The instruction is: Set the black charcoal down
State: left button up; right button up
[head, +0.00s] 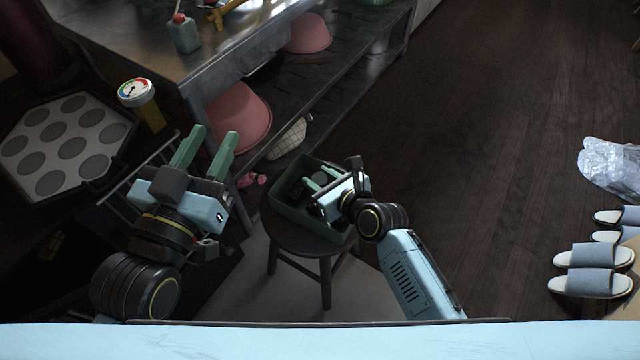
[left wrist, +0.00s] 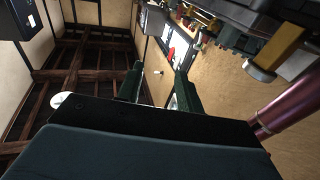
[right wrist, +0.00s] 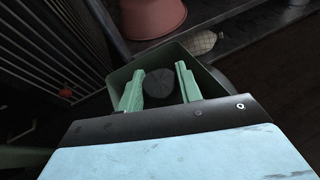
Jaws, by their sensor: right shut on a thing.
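The black charcoal (right wrist: 160,84) is a dark round lump between the two green fingers of my right gripper (right wrist: 158,84) in the right wrist view. That gripper is shut on it, down inside a green bin (head: 288,212) on a dark round stool. In the head view my right gripper (head: 310,188) reaches into the bin from the right, and I cannot make out the charcoal there. The bin's wall also shows in the right wrist view (right wrist: 205,66). My left gripper (head: 210,148) is open and empty, raised left of the bin.
The dark stool (head: 325,265) stands on the floor below a metal counter (head: 160,62). Pink bowls (head: 240,115) sit on the counter's lower shelf. A round-moulded pan (head: 65,140) and a gauge (head: 137,92) are at left. Slippers (head: 592,284) lie at right; the wooden floor between is clear.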

pick_arm(q)
jog(key=shift+s+d+r+t+h+b, duration=0.1)
jog(key=shift+s+r+t+h, duration=0.05)
jog(key=shift+r+t, duration=0.4)
jog(key=shift+s+d+r+t+h+b, duration=0.1)
jog(key=shift+s+r+t+h, duration=0.15)
jog(key=shift+r, duration=0.55)
jog(key=shift+s+r+t+h+b, duration=0.1)
jog(key=shift+r+t, duration=0.4)
jog(key=shift+r, duration=0.15)
pick_arm(e)
jog(key=shift+f, duration=0.7)
jog(key=shift+f, duration=0.1)
jog(key=shift+f, duration=0.2)
jog(key=o, duration=1)
pick_arm(q)
jog(key=shift+r+t, duration=0.3)
pick_arm(e)
jog(key=shift+r, duration=0.1)
